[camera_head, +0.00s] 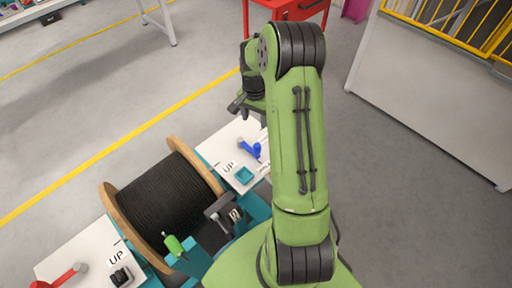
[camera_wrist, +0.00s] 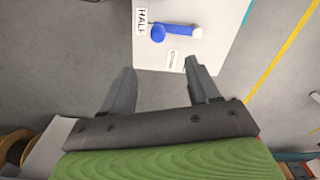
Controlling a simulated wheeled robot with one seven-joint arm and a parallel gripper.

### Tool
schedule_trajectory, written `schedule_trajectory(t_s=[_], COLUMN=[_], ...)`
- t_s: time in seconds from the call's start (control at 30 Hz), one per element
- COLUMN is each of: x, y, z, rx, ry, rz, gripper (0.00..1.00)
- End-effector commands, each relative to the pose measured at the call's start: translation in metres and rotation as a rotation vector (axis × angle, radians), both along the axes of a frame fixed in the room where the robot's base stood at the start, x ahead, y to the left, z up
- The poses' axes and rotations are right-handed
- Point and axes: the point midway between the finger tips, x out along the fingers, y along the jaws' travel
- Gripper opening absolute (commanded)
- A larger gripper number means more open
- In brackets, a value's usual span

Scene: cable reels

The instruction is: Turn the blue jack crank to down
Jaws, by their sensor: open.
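The blue jack crank (camera_head: 256,150) sits on a white panel (camera_head: 212,147) beside the cable reel. In the wrist view the crank (camera_wrist: 178,28) lies near the top, with a round blue end at left and a pale knob at right. One label beside it reads HALF (camera_wrist: 142,20); a second label (camera_wrist: 174,60) below it is too small to read. In the head view an UP label (camera_head: 228,168) shows; my arm hides the panel's right part. My gripper (camera_wrist: 160,66) is open and empty, its fingertips apart from the crank, below it in the wrist picture.
A large black cable reel (camera_head: 168,203) with wooden flanges stands left of my arm. A second white panel (camera_head: 75,258) carries a red crank (camera_head: 64,277). A green handle (camera_head: 174,245) is near the reel. Grey floor lies open beyond, with a red cabinet (camera_head: 290,12) at the back.

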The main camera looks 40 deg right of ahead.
Motion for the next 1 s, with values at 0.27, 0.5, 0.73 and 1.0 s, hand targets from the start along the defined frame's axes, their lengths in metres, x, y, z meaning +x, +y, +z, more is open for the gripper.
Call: schedule_trajectory(t_s=[0.27,0.5,0.73,1.0], x=[0.000,0.000,0.000,0.000], y=[-0.008,-0.007,-0.007,-0.008], z=[-0.043,-0.104,-0.157,-0.178], rx=[0.018,0.020,0.018,0.016], ry=[0.016,0.018,0.017,0.013], rz=[-0.054,-0.051,-0.051,-0.051], gripper=[0.60,0.60,0.60,0.60])
